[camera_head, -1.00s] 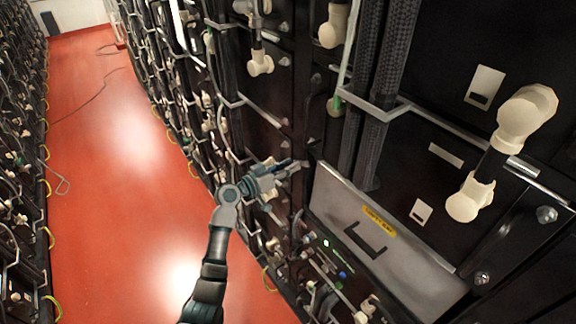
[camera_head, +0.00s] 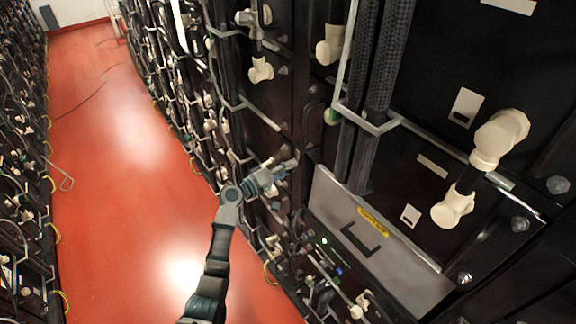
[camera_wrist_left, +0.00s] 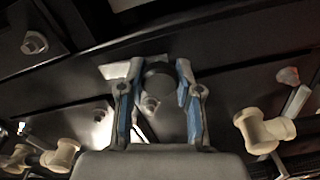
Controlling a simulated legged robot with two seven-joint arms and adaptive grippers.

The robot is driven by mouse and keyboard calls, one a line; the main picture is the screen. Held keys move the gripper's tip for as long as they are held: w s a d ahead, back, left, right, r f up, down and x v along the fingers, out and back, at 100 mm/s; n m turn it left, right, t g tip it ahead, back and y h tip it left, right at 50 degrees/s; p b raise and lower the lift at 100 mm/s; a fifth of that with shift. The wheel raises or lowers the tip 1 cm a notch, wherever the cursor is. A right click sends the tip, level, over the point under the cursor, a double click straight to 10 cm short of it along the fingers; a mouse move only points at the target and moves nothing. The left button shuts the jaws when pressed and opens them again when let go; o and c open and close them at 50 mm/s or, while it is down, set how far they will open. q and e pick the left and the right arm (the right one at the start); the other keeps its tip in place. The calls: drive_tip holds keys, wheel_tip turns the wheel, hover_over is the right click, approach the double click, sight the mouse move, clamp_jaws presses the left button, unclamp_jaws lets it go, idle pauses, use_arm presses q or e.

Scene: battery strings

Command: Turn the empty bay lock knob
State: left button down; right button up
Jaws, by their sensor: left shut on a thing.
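My left gripper (camera_head: 286,167) reaches in from below in the head view, its fingers against the dark battery rack front, left of the grey panel. In the left wrist view the gripper (camera_wrist_left: 157,76) has its two blue-padded fingers on either side of a dark round knob (camera_wrist_left: 158,84) and is shut on it. In the head view the fingers hide the knob, and I cannot tell its turn angle. My right gripper is not in view.
A grey panel (camera_head: 400,262) with a black handle and a yellow label is right of the gripper. Cream connectors (camera_head: 497,140) and braided cables (camera_head: 378,85) stick out from the rack. The red aisle floor (camera_head: 120,170) on the left is clear apart from a thin cable.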

use_arm(q)
drive_tip(key=shift+a+r+n+p, duration=0.15)
drive_tip(key=shift+n+p, duration=0.15)
drive_tip(key=shift+n, duration=0.4)
drive_tip(key=c, duration=1)
unclamp_jaws()
drive_tip(key=shift+c, duration=0.2)
drive_tip(key=shift+o, duration=1.4)
drive_tip(key=shift+w+f, duration=0.2)
drive_tip(key=shift+f, duration=0.1)
drive_tip(key=v, duration=1.2)
drive_tip(key=shift+d, duration=0.2)
